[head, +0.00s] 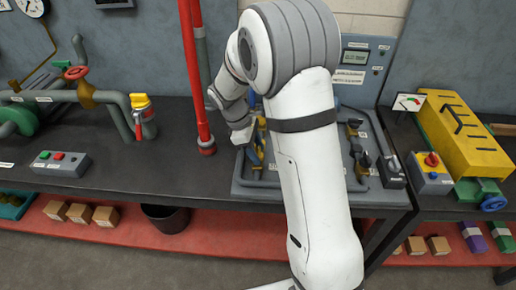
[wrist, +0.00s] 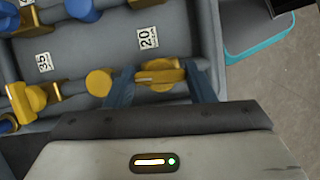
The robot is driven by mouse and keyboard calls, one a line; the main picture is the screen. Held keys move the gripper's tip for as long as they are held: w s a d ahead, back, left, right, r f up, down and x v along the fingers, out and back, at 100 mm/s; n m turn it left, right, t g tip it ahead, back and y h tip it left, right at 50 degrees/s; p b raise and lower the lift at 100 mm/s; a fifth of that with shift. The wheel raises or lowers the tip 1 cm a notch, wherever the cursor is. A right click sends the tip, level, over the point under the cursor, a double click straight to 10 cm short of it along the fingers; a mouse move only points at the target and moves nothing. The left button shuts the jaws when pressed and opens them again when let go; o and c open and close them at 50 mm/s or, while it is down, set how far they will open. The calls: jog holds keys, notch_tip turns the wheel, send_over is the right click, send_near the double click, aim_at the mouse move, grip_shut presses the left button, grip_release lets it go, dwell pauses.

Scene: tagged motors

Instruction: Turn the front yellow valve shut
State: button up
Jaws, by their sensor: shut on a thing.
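In the wrist view, a yellow valve handle (wrist: 160,76) sits between the two dark blue fingertips of my gripper (wrist: 160,85), which is shut on it. The valve is on a grey pipe near the "20" label, and its round yellow end (wrist: 99,82) shows at the left. In the head view my gripper (head: 254,150) reaches down at the left side of the grey valve panel (head: 262,192). My white arm hides much of the panel there.
Another yellow valve (wrist: 28,100) is near the "35" label, with blue knobs (wrist: 82,9) beyond. A red pipe (head: 193,70) stands left of my arm. A yellow box (head: 465,135) and a control box (head: 429,172) are at the right.

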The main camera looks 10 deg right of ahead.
jog(key=m+g+y+p, duration=0.1)
jog(key=m, duration=0.3)
jog(key=shift+w, duration=0.1)
jog(key=m, duration=0.2)
jog(key=m+g+y+p, duration=0.1)
jog(key=m, duration=0.1)
jog(key=shift+m+y, duration=0.3)
jog(key=shift+m, duration=0.1)
jog(key=m, duration=0.2)
jog(key=m+y, duration=0.1)
jog(key=m, duration=0.1)
jog(key=shift+w+d+r+g+y+p, duration=0.1)
jog(key=shift+d+g+y+p, duration=0.1)
jog(key=shift+g+y+p, duration=0.1)
jog(key=shift+d+m+y, duration=0.1)
jog(key=shift+m+y, duration=0.5)
jog(key=shift+m, duration=1.3)
jog(key=o, duration=1)
jog(key=v, duration=0.7)
jog(key=shift+w+d+r, duration=0.1)
jog(key=shift+d+r, duration=0.05)
jog(key=shift+r, duration=0.15)
